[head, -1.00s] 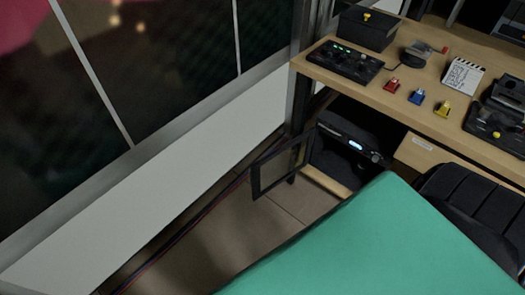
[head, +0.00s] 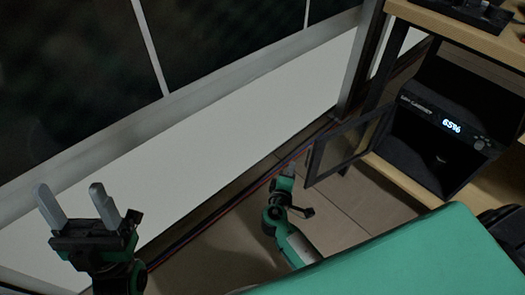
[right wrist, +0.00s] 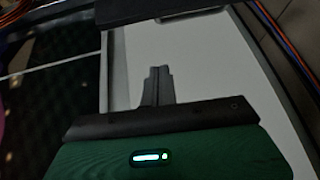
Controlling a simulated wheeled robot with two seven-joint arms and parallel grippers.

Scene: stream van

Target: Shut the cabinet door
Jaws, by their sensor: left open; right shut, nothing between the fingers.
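The cabinet door (head: 345,148), a dark frame around a see-through pane, stands open in the head view, swung out to the left of the cabinet (head: 440,140). Inside the cabinet is a black unit with a lit "65%" display (head: 451,126). My right gripper (head: 288,171) is low, just left of the door's outer edge; I cannot tell whether it touches. In the right wrist view its fingers (right wrist: 156,86) are shut together with nothing between them. My left gripper (head: 78,205) is open and empty at the far left, well away from the door.
A wooden desk top (head: 460,30) lies above the cabinet. A green surface (head: 410,262) fills the lower right. Cables (head: 200,226) run along the floor beside the white wall panel (head: 220,120). Tiled floor (head: 350,205) shows below the door.

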